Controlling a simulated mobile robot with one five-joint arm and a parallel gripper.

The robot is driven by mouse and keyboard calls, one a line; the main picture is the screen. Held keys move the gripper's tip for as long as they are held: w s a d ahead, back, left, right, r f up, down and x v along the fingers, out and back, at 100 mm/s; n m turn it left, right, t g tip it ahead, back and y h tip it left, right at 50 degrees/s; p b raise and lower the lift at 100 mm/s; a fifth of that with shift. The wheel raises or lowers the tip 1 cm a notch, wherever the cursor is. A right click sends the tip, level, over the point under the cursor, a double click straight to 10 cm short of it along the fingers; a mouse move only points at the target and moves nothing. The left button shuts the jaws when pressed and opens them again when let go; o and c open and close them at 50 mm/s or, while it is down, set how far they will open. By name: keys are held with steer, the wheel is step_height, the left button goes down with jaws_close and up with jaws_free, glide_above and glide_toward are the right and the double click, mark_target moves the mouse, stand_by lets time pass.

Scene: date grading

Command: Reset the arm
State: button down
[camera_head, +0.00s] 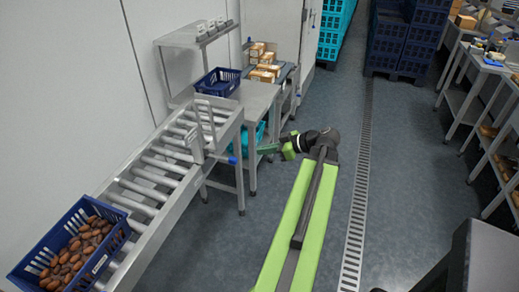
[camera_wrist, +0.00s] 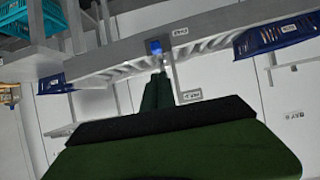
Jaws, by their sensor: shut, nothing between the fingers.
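My green and black arm reaches forward over the floor in the head view. My gripper (camera_head: 268,149) is at its far end, pointing left toward the steel table (camera_head: 252,98). The gripper is shut and holds nothing. In the wrist view the dark green fingers of my gripper (camera_wrist: 157,88) lie together, with the underside of the roller conveyor and a blue knob behind them. I cannot tell the exact gap between the fingertips and the table leg.
A roller conveyor (camera_head: 150,182) runs along the left, with a blue crate of dates (camera_head: 122,236) at its near end. An empty blue crate (camera_head: 218,82) stands on the table. Blue crate stacks (camera_head: 400,40) stand at the back. Workbenches line the right. The middle floor (camera_head: 400,190) is clear.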

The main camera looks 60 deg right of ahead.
stand_by(0.4)
steer(key=m+g+p, duration=0.2)
steer(key=g+p, duration=0.1)
steer(key=g, duration=0.8)
glide_toward(126, 234)
steer(key=shift+y, duration=0.3)
steer(key=s+d+f, duration=0.1)
steer(key=d, duration=0.2)
steer(key=s+d+f, duration=0.1)
steer(key=d, duration=0.2)
steer(key=s+d+f, duration=0.1)
steer(key=d, duration=0.2)
steer(key=shift+s+f, duration=0.4)
steer(key=a+h, duration=0.1)
steer(key=a, duration=0.3)
steer(key=a+h, duration=0.1)
steer(key=a, duration=0.3)
steer(key=a+g+h, duration=0.1)
steer(key=a, duration=0.3)
steer(key=shift+w+a+f+m, duration=0.1)
steer(key=shift+a+f+m, duration=0.1)
steer(key=shift+m, duration=0.1)
steer(key=shift+d, duration=0.1)
